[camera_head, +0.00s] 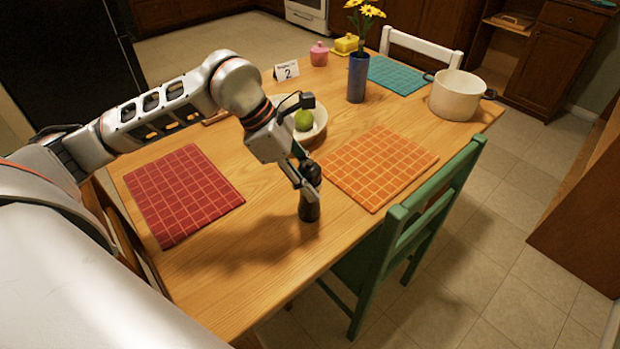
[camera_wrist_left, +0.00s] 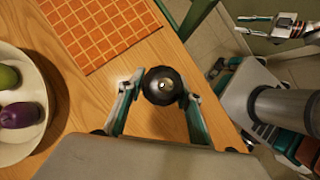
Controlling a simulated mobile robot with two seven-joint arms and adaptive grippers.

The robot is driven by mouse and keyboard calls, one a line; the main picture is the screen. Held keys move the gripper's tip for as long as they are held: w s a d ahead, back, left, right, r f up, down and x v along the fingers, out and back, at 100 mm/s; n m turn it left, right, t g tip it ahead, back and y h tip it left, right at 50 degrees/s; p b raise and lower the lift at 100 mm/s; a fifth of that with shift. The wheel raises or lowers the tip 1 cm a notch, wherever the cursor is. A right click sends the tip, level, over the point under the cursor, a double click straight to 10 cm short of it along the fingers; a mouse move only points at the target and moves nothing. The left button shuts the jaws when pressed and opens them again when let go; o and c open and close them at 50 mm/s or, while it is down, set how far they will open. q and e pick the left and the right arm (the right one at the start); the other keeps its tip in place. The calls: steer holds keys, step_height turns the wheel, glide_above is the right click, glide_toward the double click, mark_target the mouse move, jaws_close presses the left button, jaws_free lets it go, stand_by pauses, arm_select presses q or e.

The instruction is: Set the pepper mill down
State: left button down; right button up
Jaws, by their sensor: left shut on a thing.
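The dark pepper mill (camera_head: 309,207) is upright at the near side of the wooden table, between the red mat and the orange mat. My left gripper (camera_head: 307,178) is shut on its upper part from above. In the left wrist view the mill's round top (camera_wrist_left: 162,86) shows between the two fingers (camera_wrist_left: 160,92). I cannot tell whether its base touches the tabletop. My right gripper (camera_wrist_left: 250,25) shows at the upper right of the left wrist view, off the table, with its fingers apart and empty.
A red mat (camera_head: 183,193) lies left, an orange mat (camera_head: 380,167) right. Behind are a bowl (camera_head: 319,126) with fruit, a blue vase (camera_head: 357,79) of flowers and a pale pot (camera_head: 457,97). A green chair (camera_head: 420,225) stands at the near right edge. Bare wood surrounds the mill.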

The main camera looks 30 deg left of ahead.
arm_select(q)
steer(key=shift+r, duration=0.1)
steer(key=c, duration=1.4)
jaws_free()
steer(key=shift+r, duration=0.2)
steer(key=p+v, duration=0.1)
steer(key=v, duration=1)
steer(key=shift+s+a+r, duration=0.15)
steer(key=shift+a+r, duration=0.05)
steer(key=shift+r, duration=0.1)
